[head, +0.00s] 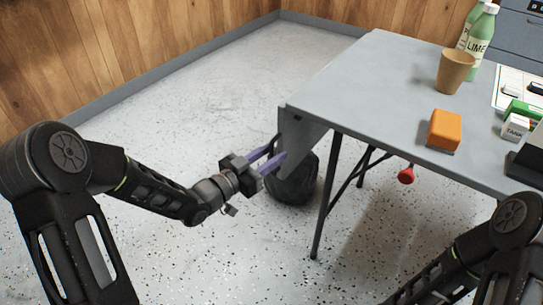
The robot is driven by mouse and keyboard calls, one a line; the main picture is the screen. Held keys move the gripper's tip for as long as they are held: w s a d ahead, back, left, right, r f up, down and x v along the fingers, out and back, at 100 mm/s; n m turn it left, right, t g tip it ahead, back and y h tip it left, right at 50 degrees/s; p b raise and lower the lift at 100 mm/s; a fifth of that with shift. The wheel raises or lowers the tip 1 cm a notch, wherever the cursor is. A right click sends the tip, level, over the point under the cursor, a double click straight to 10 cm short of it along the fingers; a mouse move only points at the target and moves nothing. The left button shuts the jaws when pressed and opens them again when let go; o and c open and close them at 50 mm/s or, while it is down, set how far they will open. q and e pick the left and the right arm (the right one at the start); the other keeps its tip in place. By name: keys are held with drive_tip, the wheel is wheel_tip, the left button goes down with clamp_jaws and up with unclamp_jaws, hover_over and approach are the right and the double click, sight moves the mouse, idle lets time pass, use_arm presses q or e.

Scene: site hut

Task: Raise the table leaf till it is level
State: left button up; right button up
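The grey table leaf (302,132) hangs down from the left end of the grey table (365,75), well below level. My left gripper (281,147) is at the leaf's outer side, with its two purple fingers pointing up and right. The fingers stand apart. One reaches the leaf's far edge and the other overlaps its face; whether they touch it is unclear. My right arm (510,225) comes in at the lower right; its gripper is out of the picture. A red knob (406,175) shows under the table's front edge.
On the table stand a tan cup (454,71), an orange block (445,130), a green LIME bottle (478,42) and several small items at the right. A dark rounded object (293,182) lies on the floor behind the leaf. The speckled floor (200,100) at left is clear.

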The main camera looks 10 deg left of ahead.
use_arm(q)
clamp_jaws()
idle(0.4)
idle(1.1)
